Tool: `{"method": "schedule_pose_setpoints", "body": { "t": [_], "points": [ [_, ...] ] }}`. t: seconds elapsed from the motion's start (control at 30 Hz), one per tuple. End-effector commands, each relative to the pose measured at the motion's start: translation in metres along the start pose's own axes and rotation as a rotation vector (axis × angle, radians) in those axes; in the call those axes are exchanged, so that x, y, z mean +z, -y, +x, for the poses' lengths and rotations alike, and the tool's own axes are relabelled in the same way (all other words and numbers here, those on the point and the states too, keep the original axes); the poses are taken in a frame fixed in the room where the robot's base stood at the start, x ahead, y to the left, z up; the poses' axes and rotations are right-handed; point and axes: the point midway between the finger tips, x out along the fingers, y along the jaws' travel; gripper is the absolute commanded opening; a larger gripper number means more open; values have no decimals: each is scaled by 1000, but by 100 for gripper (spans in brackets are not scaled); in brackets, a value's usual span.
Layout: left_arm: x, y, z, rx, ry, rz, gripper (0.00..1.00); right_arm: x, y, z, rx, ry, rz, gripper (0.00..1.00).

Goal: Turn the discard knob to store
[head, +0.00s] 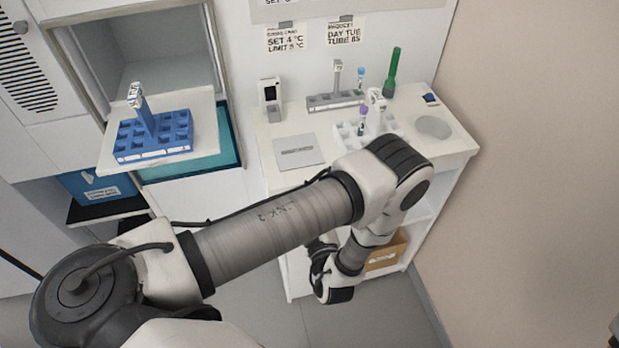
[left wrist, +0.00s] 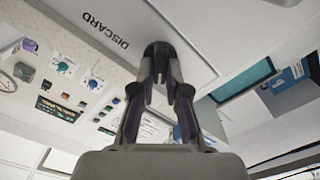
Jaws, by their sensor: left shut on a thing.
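The discard knob (left wrist: 157,50) is a small dark knob on a pale panel in the left wrist view. The word DISCARD (left wrist: 105,30) is printed beside it and appears upside down there. My left gripper (left wrist: 160,80) has its fingertips closed around the knob. The knob's pointing direction is hidden between the fingers, and I cannot read a STORE mark. In the head view my left arm reaches across the middle and bends down by the bench front; the knob is hidden there. My right gripper is not in view.
The white bench (head: 270,150) carries a grey tube rack (head: 322,102), a white rack (head: 345,135) and a green tube (head: 392,72). A blue rack (head: 180,137) stands on a pale shelf at the left. A cardboard box (head: 390,252) sits below the bench. Open floor lies in front.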

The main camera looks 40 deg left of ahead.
Motion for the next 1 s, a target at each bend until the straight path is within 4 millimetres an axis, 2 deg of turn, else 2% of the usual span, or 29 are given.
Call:
{"method": "schedule_pose_setpoints", "body": {
  "t": [0.27, 0.3, 0.37, 0.87, 1.0],
  "points": [
    [1, 0, 0, 0, 1, -2, 0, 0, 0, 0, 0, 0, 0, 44],
    [1, 0, 0, 0, 1, -2, 21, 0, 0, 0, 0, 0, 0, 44],
    [1, 0, 0, 0, 1, -2, 39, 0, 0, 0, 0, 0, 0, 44],
    [0, 0, 0, 0, 0, 0, 39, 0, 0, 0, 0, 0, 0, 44],
    [1, 0, 0, 0, 0, 47, 39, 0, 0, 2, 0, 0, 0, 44]
  ]
}}
